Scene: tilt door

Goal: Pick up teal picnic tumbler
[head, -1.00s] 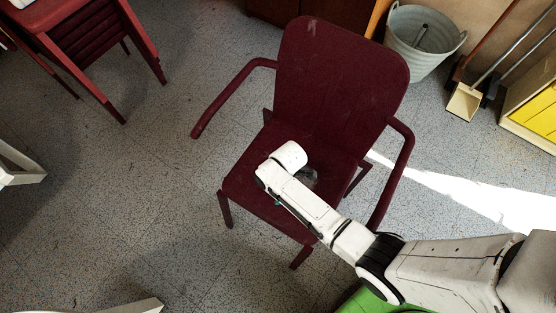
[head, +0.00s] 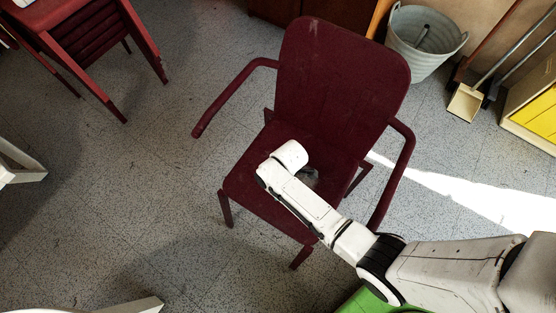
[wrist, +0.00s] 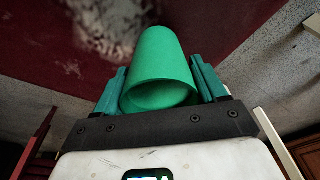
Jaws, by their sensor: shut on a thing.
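The teal tumbler (wrist: 160,65) shows in the wrist view between the two teal fingers of my gripper (wrist: 160,88). The fingers are shut on it, one on each side. Its open rim faces toward the wrist camera and its narrower end points away, toward the dark red chair seat (head: 248,184). I cannot tell whether the tumbler touches the seat. In the head view my arm hides the tumbler and the gripper over the seat.
The chair has a tall backrest (head: 340,85) and armrests on both sides, the right one (head: 398,175) close to my arm. A grey bucket (head: 425,45) and a dustpan (head: 465,102) stand behind at right. Stacked red chairs (head: 90,45) are at upper left. Floor is open at left.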

